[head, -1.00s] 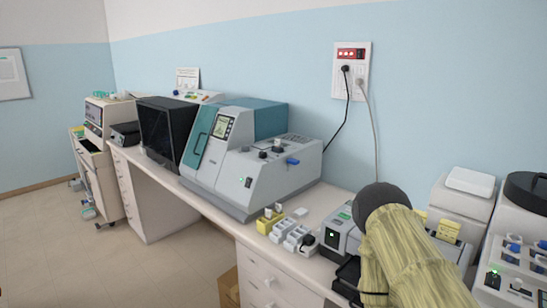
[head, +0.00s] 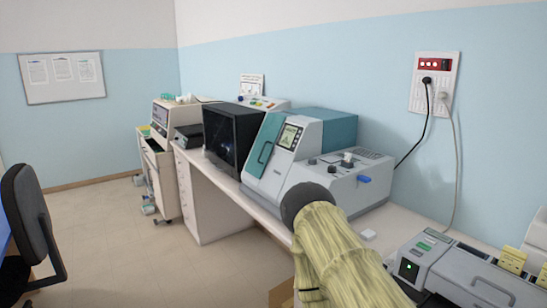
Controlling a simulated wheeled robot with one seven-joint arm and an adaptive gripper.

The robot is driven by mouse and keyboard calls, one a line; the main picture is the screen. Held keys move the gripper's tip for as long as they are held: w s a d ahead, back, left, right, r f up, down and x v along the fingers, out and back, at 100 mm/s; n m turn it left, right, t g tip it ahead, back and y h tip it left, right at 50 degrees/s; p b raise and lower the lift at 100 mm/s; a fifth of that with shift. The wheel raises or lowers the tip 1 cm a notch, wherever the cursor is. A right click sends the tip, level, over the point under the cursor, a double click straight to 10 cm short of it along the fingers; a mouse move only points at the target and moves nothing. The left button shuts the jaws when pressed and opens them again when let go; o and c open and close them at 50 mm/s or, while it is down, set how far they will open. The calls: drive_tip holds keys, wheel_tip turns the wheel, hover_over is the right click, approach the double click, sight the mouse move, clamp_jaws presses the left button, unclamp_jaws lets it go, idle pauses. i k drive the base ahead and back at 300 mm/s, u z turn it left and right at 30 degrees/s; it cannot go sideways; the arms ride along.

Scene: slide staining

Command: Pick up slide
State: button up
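I cannot make out a slide in the head view. My arm, in a yellowish sleeve with a dark round end, rises from the bottom middle and covers part of the bench front. My gripper does not show, so its fingers and anything in them cannot be seen. The staining machine (head: 272,160), grey with a teal lid and a small screen, stands on the white bench (head: 398,228) behind my arm. A small white block (head: 369,235) lies on the bench to the right of my arm.
A grey device (head: 455,276) with a green light stands at the lower right, yellow pieces (head: 512,260) on it. A black box-like unit (head: 230,138) is left of the machine. A dark chair (head: 33,225) stands far left. The floor (head: 120,235) between is open.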

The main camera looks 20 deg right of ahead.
sight(348, 156)
drive_tip(key=u, duration=0.35)
drive_tip(key=i, duration=1)
drive_tip(key=z, duration=0.6)
drive_tip(key=i, duration=0.8)
drive_tip(key=z, duration=0.85)
